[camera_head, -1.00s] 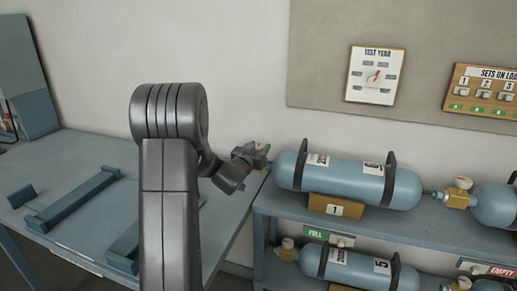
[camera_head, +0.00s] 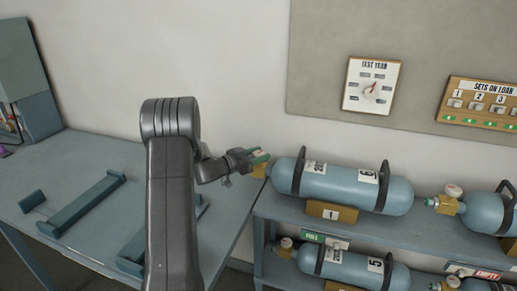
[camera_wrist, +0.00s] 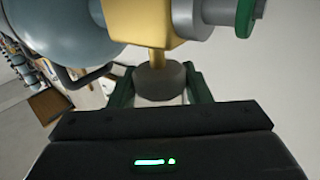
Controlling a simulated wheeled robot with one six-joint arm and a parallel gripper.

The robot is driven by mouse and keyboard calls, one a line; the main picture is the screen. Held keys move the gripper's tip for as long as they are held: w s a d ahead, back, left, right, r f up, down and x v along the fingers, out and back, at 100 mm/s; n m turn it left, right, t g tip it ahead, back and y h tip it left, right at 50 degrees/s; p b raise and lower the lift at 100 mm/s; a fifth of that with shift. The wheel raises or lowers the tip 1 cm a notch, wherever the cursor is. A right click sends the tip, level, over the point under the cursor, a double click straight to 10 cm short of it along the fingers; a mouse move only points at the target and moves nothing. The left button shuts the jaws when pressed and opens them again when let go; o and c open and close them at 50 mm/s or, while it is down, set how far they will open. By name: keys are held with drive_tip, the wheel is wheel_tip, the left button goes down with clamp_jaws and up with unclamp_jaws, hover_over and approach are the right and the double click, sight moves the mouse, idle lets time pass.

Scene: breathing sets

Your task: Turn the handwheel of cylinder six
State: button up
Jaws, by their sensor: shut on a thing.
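Cylinder six (camera_head: 340,184) is a blue-grey bottle lying on the upper shelf, with a "6" label near its right strap. Its brass valve (camera_wrist: 160,22) is at its left end. The handwheel (camera_wrist: 160,84) is a dark grey round knob on a brass stem, seen in the wrist view. My gripper (camera_head: 259,157) is at the valve end in the head view. In the wrist view its green fingers (camera_wrist: 160,92) stand on either side of the handwheel and are shut on it. The handwheel is hidden in the head view.
Cylinder five (camera_head: 345,264) lies on the lower shelf, below. Another cylinder (camera_head: 485,213) with a gauge lies to the right. A bench (camera_head: 95,165) with cradles stands at left. The test year dial (camera_head: 371,87) hangs on the wall board.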

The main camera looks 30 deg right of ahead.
sight(258, 153)
drive_tip(key=m+g+y, duration=0.1)
drive_tip(key=m+g, duration=0.2)
drive_tip(key=g, duration=0.1)
drive_tip(key=m+g+y, duration=0.1)
drive_tip(key=m+g, duration=0.1)
drive_tip(key=g, duration=0.2)
drive_tip(key=shift+f+m+g, duration=0.1)
drive_tip(key=shift+m+g, duration=0.2)
drive_tip(key=shift+m, duration=0.1)
drive_tip(key=shift+m+g+y, duration=2.2)
drive_tip(key=shift+g, duration=0.6)
drive_tip(key=shift+y+b, duration=0.3)
drive_tip(key=o, duration=1)
drive_tip(key=shift+r, duration=0.2)
wheel_tip(258, 153, up, 10)
drive_tip(key=shift+f+b, duration=0.1)
drive_tip(key=shift+b, duration=0.5)
